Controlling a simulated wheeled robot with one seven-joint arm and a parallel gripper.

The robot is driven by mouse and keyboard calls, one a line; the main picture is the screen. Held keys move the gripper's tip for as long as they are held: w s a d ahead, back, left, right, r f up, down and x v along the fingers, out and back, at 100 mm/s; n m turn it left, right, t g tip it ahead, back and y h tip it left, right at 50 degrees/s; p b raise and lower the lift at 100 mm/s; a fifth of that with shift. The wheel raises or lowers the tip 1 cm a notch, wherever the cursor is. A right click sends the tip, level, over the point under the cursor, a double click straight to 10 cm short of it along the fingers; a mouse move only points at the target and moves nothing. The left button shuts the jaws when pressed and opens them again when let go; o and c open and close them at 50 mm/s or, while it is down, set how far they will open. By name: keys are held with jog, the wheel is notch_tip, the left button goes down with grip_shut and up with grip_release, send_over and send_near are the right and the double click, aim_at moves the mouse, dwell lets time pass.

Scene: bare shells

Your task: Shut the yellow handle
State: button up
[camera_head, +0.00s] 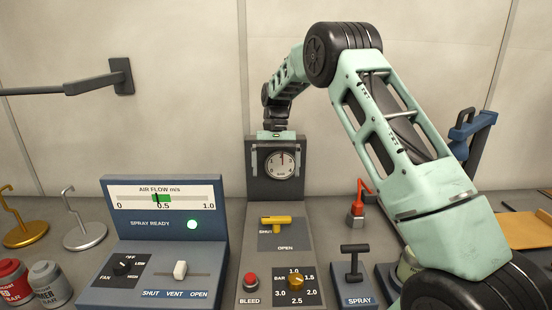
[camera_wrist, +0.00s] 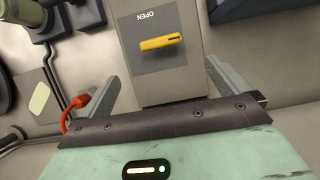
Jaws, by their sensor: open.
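The yellow handle (camera_head: 276,220) sits on a dark plate on the middle grey panel. Its bar lies roughly crosswise, with the word SHUT at its left end and OPEN below it. In the wrist view the yellow handle (camera_wrist: 160,43) shows beyond the fingers, with OPEN upside down above it. My gripper (camera_head: 282,174) is behind and above the handle in the head view, in front of the round gauge, fingers pointing down. Its two fingers (camera_wrist: 162,70) are spread wide and empty, apart from the handle.
A red BLEED button (camera_head: 250,280) and an orange BAR knob (camera_head: 295,282) sit nearer on the same panel. The AIR FLOW console (camera_head: 165,225) stands left. A dark SPRAY lever (camera_head: 354,262) and a red fitting (camera_head: 357,208) stand right. Metal hooks (camera_head: 84,232) stand far left.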

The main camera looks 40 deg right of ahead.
jog(key=shift+v, duration=2.1)
